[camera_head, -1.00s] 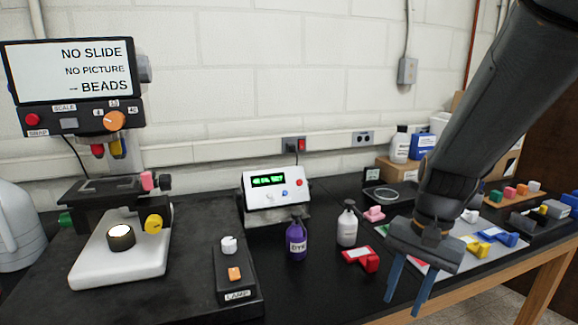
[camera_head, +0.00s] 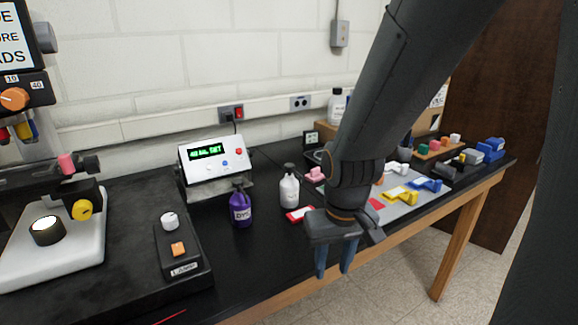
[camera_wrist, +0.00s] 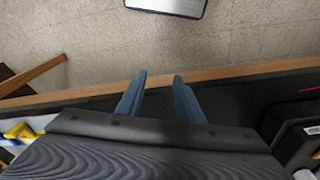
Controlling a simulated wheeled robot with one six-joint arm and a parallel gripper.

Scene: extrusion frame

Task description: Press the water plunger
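My gripper (camera_head: 333,268) is right of the white bottle and nearer the bench's front edge, apart from both bottles. Its two blue fingers point down, apart and empty. The wrist view shows my gripper (camera_wrist: 158,85) over the front edge; no bottle shows there.
A display box (camera_head: 212,160) stands behind the bottles. A lamp control box (camera_head: 180,245) and microscope base (camera_head: 60,245) are at left. A red-and-white piece (camera_head: 299,214) lies between bottle and gripper. A grey mat (camera_head: 400,208) with coloured pieces lies right.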

